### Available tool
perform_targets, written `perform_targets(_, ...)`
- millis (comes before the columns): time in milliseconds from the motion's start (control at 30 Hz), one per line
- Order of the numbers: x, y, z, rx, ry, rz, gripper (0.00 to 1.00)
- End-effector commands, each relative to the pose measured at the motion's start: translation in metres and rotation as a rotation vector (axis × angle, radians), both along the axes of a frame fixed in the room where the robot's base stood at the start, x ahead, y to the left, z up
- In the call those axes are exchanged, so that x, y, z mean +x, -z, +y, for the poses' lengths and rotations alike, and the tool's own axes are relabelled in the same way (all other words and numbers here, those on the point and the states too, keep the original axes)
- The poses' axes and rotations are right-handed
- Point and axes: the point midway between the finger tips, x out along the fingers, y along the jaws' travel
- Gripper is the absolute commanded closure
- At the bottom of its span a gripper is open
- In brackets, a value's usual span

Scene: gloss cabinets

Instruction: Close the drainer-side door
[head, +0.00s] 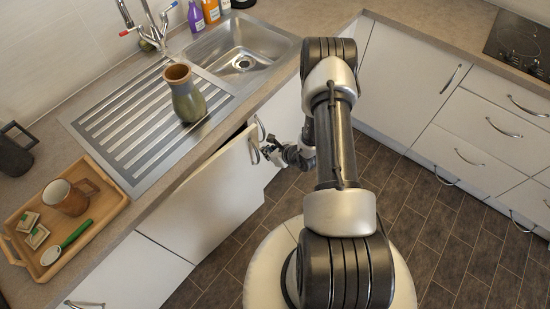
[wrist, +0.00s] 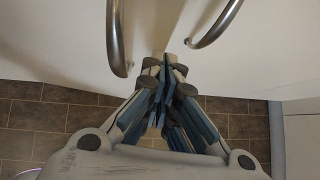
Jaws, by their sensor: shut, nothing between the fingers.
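The drainer-side door (head: 209,196) is the white door below the ribbed steel drainer (head: 125,135). In the head view it stands slightly ajar, with a dark gap along its top near the handle end. Its curved metal handle (head: 254,151) is near its far edge. My gripper (head: 268,152) is by that handle, at the front of the door. In the wrist view my gripper (wrist: 165,65) is shut and empty, its tips between two bar handles, the left one (wrist: 117,40) and the right one (wrist: 214,25). I cannot tell whether the tips touch the door.
The sink-side door (head: 285,115) adjoins it, partly behind my arm. On the counter are a vase (head: 185,94) on the drainer and a wooden tray (head: 103,216) with a mug. White drawers (head: 480,150) line the right. The tiled floor (head: 430,235) is clear.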

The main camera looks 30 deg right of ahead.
Motion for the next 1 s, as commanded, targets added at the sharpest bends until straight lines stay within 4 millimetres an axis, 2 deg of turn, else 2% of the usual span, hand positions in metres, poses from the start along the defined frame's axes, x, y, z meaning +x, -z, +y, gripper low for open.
perform_targets(433,0.007,-0.001,0.002,-0.001,-0.001,0.000,1.00)
perform_targets(700,0.040,0.001,0.008,-0.001,-0.069,-0.003,1.00)
perform_targets(1000,0.042,-0.001,0.008,-0.001,-0.073,0.000,1.00)
